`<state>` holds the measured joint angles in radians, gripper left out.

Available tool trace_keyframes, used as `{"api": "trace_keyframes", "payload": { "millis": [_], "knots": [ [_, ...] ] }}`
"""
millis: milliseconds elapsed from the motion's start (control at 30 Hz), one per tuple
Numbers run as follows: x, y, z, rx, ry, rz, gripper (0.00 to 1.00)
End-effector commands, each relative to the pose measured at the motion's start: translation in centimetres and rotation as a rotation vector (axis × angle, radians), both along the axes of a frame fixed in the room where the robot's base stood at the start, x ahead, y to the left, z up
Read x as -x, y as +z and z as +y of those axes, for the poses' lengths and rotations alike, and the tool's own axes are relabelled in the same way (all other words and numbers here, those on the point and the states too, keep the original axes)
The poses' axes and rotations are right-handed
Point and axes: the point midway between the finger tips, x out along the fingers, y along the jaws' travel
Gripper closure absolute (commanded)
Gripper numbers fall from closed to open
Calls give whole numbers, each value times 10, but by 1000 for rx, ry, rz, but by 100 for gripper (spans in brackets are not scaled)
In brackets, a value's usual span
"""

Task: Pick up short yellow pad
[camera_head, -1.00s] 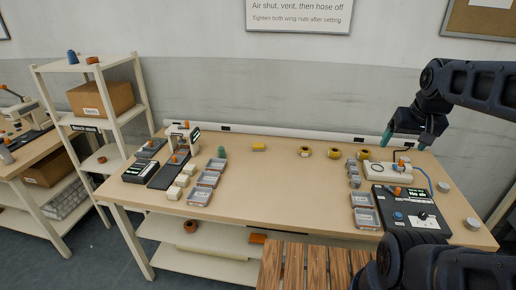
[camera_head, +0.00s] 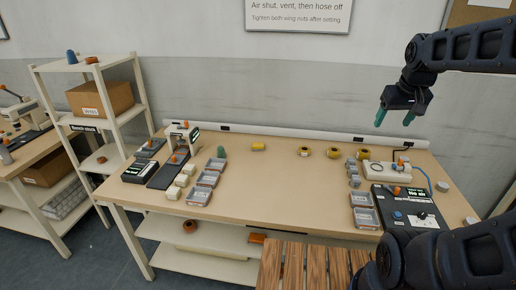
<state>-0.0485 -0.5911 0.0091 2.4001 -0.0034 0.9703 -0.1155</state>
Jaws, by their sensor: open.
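A short yellow pad (camera_head: 258,147) lies on its side on the bench (camera_head: 270,185), near the back edge and left of the middle. My gripper (camera_head: 394,119) is at the upper right, above the bench's back right part. Its two teal-tipped fingers point down and stand apart with nothing between them. It is well to the right of the yellow pad and higher than it.
Several yellow rolls with dark centres, one of them here (camera_head: 333,152), stand right of the pad. A green cone-like piece (camera_head: 221,152) is left of it. Trays (camera_head: 207,179) and a black control box (camera_head: 410,207) flank the clear middle.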

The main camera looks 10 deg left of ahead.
Motion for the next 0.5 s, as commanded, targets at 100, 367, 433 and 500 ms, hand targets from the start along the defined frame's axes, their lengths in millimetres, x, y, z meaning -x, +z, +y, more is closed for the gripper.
{"api": "trace_keyframes", "payload": {
  "millis": [100,367,433,500],
  "knots": [
    [-35,11,12,23,80,23,31],
    [-109,25,43,71,254,60,31],
    [-129,27,53,83,302,69,31],
    [-150,27,63,95,349,79,31]
  ]
}}
